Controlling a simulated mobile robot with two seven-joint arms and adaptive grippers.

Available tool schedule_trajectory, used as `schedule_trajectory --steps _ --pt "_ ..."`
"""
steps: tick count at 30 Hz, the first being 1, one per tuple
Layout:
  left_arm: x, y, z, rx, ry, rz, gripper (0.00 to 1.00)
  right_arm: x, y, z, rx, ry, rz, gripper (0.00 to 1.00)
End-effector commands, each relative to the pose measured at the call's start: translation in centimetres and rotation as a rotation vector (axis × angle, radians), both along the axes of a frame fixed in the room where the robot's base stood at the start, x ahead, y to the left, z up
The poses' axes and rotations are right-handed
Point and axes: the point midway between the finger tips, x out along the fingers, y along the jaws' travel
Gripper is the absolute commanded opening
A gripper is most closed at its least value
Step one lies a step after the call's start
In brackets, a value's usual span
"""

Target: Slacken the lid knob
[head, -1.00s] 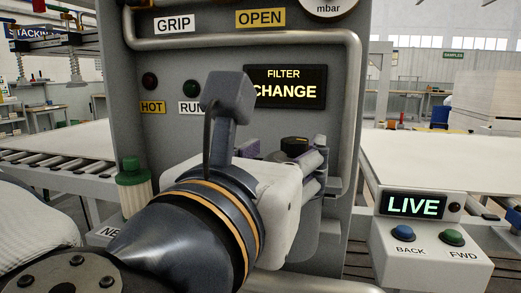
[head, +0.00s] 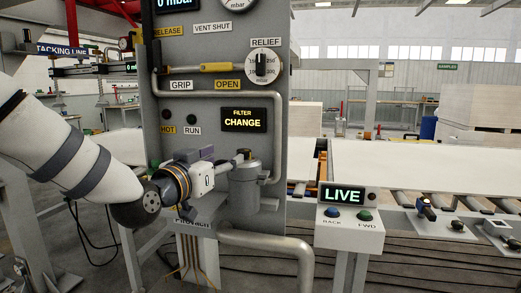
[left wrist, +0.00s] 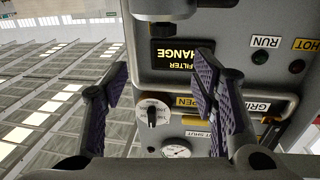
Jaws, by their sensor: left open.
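The grey filter canister (head: 243,188) stands on the front of the grey panel, under the FILTER CHANGE display (head: 244,120). Its dark lid knob (head: 244,153) is at the top, partly hidden by my gripper. My left gripper (head: 234,161) reaches in from the left at lid height, close to the knob. In the left wrist view, which is upside down, my left gripper (left wrist: 160,82) has its two purple-padded fingers wide apart with nothing between them. The dark knob (left wrist: 161,29) shows there at the top, beyond the fingers. My right gripper is not in view.
A relief dial (head: 263,67) and yellow-handled lever (head: 218,67) sit above on the panel. A pipe (head: 279,125) runs down beside the canister. A LIVE button box (head: 347,232) stands at right, before a white conveyor sheet (head: 420,180).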

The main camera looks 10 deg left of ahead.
Motion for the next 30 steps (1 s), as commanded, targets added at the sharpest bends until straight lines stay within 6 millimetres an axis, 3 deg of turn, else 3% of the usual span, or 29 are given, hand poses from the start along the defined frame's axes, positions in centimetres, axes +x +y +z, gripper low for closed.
schedule_trajectory --steps 12,18,25,30 --pt "9.8 -1.8 -1.7 -0.004 0.021 0.000 0.53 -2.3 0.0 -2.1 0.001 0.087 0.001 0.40" --pt "11.5 -2.1 -1.0 -0.007 0.013 0.000 0.53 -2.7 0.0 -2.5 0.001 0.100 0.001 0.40" --pt "11.5 -2.2 -0.6 -0.007 0.010 0.000 0.53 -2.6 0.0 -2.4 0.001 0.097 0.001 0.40" --pt "11.5 -2.1 -0.6 -0.007 0.010 0.000 0.16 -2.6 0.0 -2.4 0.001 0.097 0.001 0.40"
